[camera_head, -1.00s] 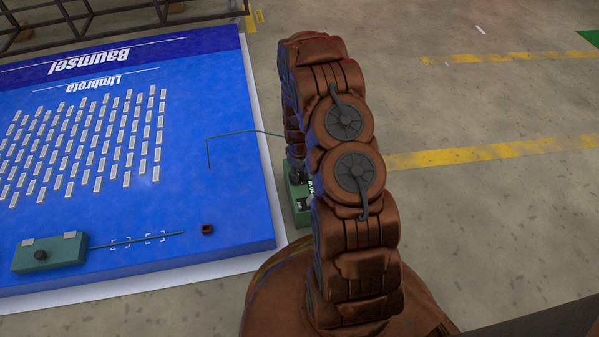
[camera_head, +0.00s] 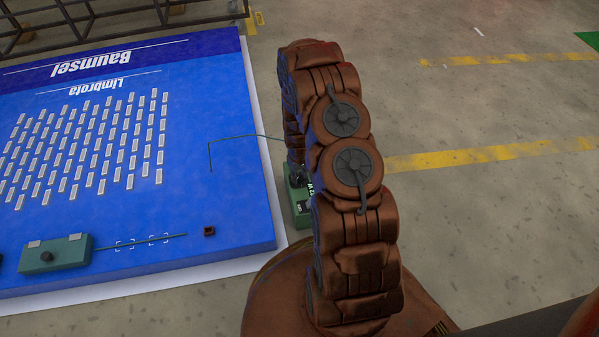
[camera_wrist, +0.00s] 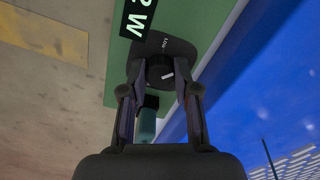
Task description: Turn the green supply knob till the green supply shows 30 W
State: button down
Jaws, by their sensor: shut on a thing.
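The green supply (camera_head: 298,205) is a green box standing on the floor beside the blue panel, partly hidden by my arm. It also shows in the wrist view (camera_wrist: 190,20), where its black display (camera_wrist: 138,15) is cut off by the top edge and reads "2 W" at its end; any digit before that is out of view. The dark supply knob (camera_wrist: 158,68) has a white mark, with the word "LOW" beside it. My gripper (camera_wrist: 159,80) is shut on the knob, one finger at each side. In the head view my gripper (camera_head: 294,178) is mostly hidden by my arm.
The blue panel (camera_head: 225,205) lies at the left with rows of white strips. A second green box (camera_head: 70,252) with a dark knob lies on it, and a green cable leads to a small brown square (camera_head: 209,231). Bare floor (camera_head: 470,220) is at the right.

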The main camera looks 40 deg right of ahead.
aim_at(299, 177)
jog(key=m+p, duration=0.1)
jog(key=m, duration=0.1)
jog(key=shift+s+r+m+p, duration=0.1)
jog(key=shift+m+p, duration=0.3)
jog(key=m+p, duration=0.1)
jog(key=m, duration=0.2)
jog(key=shift+m, duration=0.3)
jog(key=m+b, duration=0.1)
jog(key=m, duration=0.5)
jog(key=shift+m, duration=0.3)
jog(key=c, duration=0.9)
grip_release()
jog(key=shift+o, duration=0.2)
notch_tip(299, 177, up, 12)
